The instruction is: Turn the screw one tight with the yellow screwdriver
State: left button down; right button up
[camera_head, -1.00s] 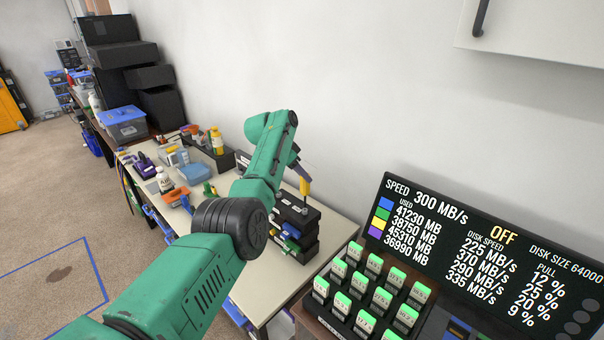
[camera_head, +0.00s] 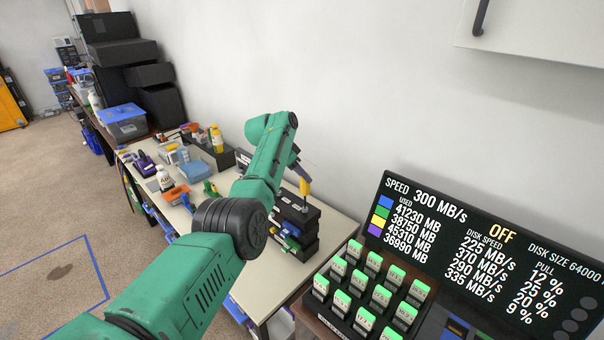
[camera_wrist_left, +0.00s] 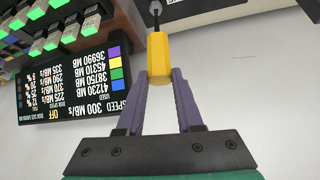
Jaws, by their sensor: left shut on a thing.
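My left gripper (camera_wrist_left: 162,77) has purple fingers shut on the yellow screwdriver (camera_wrist_left: 158,55), around its handle. In the head view the yellow screwdriver (camera_head: 304,187) is upright with its shaft pointing down over the stack of black drive units (camera_head: 297,222) on the bench. The grip itself is partly behind my green arm there. The shaft's tip is at the top of the stack; I cannot tell whether it touches a screw. The screw is too small to make out. My right gripper is in neither view.
A black display panel (camera_head: 470,225) reading OFF and a block of green-topped keys (camera_head: 380,298) stand right of the stack. The bench (camera_head: 250,285) holds bottles, a blue container (camera_head: 195,172) and other tools at its far end. A white wall is behind.

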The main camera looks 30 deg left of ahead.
pick_arm(q)
jog(key=shift+f+b, duration=0.4)
jog(key=shift+f, duration=0.45)
jog(key=shift+c, duration=2.4)
grip_release()
jog(key=p+v, duration=0.5)
